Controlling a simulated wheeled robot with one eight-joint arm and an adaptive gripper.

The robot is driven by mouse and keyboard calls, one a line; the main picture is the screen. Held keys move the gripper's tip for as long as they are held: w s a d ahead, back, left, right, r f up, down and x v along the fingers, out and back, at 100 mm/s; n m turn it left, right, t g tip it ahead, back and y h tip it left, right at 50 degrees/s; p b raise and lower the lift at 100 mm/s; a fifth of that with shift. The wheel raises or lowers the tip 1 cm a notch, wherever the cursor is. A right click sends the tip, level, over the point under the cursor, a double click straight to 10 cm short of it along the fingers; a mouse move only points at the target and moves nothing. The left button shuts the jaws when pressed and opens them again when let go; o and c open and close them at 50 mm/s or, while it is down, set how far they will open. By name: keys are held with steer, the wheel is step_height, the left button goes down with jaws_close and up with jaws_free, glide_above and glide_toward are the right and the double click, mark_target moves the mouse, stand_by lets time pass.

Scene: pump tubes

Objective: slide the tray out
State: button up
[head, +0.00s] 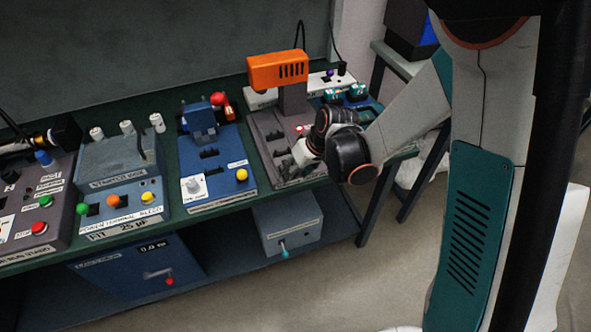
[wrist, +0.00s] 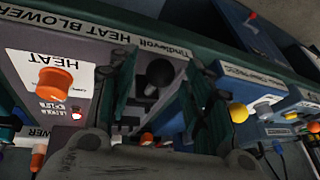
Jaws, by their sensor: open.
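The heat blower station, with its orange blower head (head: 278,70) and grey base (head: 266,126), stands toward the right of the bench in the head view. No part is plainly marked as the tray; a black ball knob (wrist: 159,72) on a short stem shows on the grey base in the wrist view. My gripper (wrist: 163,62) is open, its two dark green fingers on either side of the knob. I cannot tell whether they touch it. In the head view my wrist hides the front right of the base and the knob.
An orange HEAT knob (wrist: 54,83) lies left of my fingers in the wrist view. A blue station (head: 222,160) with a yellow button (head: 241,175) stands left of the blower. A grey box (head: 287,222) sits below the bench. The floor (head: 345,270) in front is clear.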

steer(key=v, duration=1.2)
steer(key=shift+s, duration=0.1)
steer(key=s+d+r+m+t+h, duration=0.2)
steer(key=s+d+r, duration=0.3)
steer(key=s, duration=0.3)
steer(key=s+d+r+m+t+h, duration=0.2)
steer(key=s+d+r, duration=0.3)
steer(key=s, duration=0.3)
steer(key=shift+s+d+r+m, duration=0.2)
steer(key=shift+d+m, duration=0.3)
steer(key=shift+d, duration=0.35)
